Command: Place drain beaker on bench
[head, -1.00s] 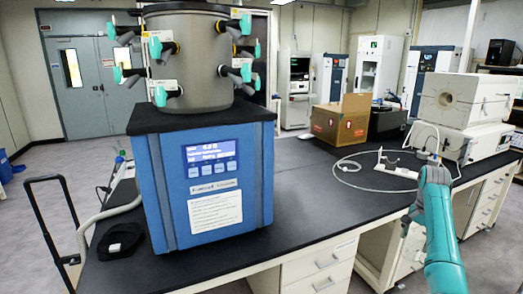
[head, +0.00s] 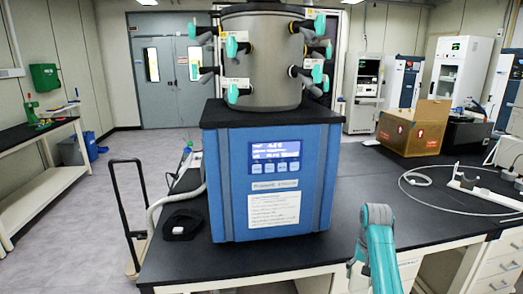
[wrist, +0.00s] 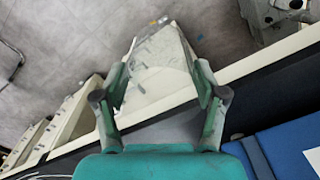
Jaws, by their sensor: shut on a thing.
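In the wrist view my gripper (wrist: 160,92) has its two fingers spread around a clear, pale drain beaker (wrist: 158,62) and is shut on it. The beaker is see-through, so its outline and contents are hard to make out. In the head view my teal arm (head: 380,255) shows at the bottom, right of the freeze dryer; the gripper's fingers and the beaker cannot be made out there. The black bench top (head: 185,262) carries the blue freeze dryer (head: 275,190), with a steel drum and teal-handled valves on top.
A black object with a white piece (head: 180,225) lies on the bench left of the dryer. A cardboard box (head: 412,130) and white tubing (head: 440,205) are on the right. The bench strip before the dryer is bare. A cart handle (head: 122,200) stands at the left.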

